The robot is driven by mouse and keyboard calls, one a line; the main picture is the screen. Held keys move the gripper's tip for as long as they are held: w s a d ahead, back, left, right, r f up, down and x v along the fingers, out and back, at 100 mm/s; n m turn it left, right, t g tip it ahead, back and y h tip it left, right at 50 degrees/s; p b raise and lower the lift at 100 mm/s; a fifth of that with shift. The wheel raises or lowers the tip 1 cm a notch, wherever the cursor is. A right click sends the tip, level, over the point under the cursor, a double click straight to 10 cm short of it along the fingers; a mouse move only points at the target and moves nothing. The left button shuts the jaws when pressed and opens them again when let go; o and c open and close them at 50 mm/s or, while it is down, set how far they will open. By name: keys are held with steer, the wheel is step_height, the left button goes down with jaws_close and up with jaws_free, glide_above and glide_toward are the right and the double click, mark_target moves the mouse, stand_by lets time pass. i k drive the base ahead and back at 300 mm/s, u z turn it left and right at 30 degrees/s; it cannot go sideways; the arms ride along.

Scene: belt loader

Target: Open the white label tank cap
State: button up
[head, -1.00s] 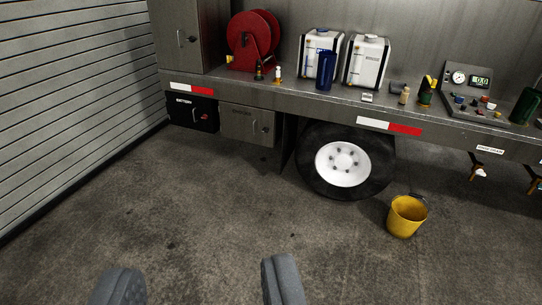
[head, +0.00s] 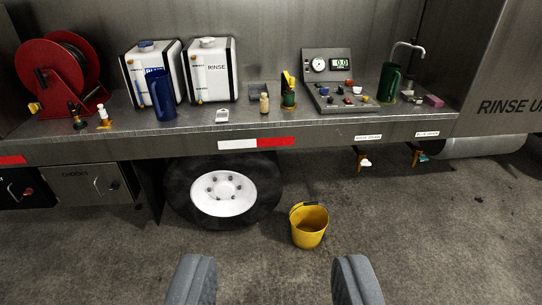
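Two white tanks in dark frames stand on the steel deck of the truck. The right tank (head: 210,82) reads RINSE and has a white cap (head: 207,42) seated on top. The left tank (head: 142,62) has a blue cap (head: 146,45) on top and blue marking on its front, partly hidden by a blue jug. I cannot tell for sure from the lettering which one is the white label tank. My gripper (head: 272,275) is open and empty at the bottom of the view, low in front of the truck and well short of both tanks.
A blue jug (head: 160,97) stands before the left tank. A yellow bucket (head: 309,228) sits on the floor near the wheel (head: 222,192). The near floor is clear.

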mark_target(205, 40)
steer(key=z, duration=0.15)
steer(key=i, duration=2.55)
steer(key=u, duration=0.55)
steer(key=i, duration=1.05)
steer(key=u, duration=0.4)
